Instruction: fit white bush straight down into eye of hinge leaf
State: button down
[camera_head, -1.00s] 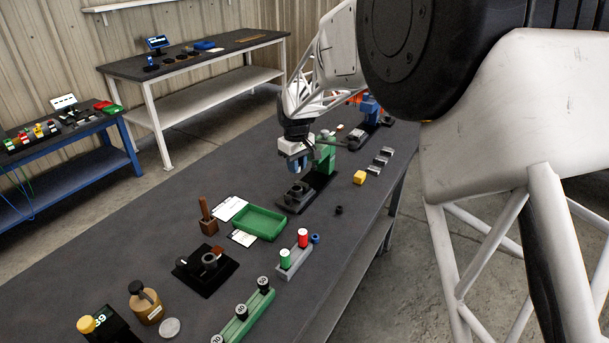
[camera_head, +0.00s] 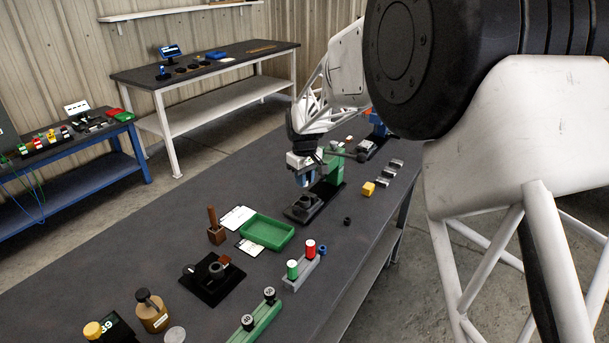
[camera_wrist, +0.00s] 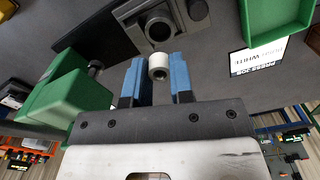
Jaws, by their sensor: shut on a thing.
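My gripper (camera_head: 305,182) has blue fingers shut on the white bush (camera_wrist: 158,66), a short hollow cylinder between the fingertips in the wrist view. The eye of the hinge leaf (camera_wrist: 159,29) is a dark ring with a round bore, set on a dark base in the wrist view. It also shows in the head view (camera_head: 303,203), just below my gripper. The bush is apart from the eye and appears above it, slightly to my gripper's side of it in the wrist view.
A green press-like stand (camera_head: 330,176) rises close beside my gripper; its green body (camera_wrist: 68,104) shows in the wrist view. A green tray (camera_head: 266,246) and a white label card (camera_wrist: 262,58) lie nearby. A yellow block (camera_head: 368,189) and a small black ring (camera_head: 347,221) lie to the right.

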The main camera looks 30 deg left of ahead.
send_over(305, 201)
jog(key=shift+s+f, duration=0.1)
jog(key=shift+f, duration=1.95)
jog(key=shift+f, duration=0.8)
dwell(0.4)
jog(key=shift+r, duration=0.45)
dwell(4.2)
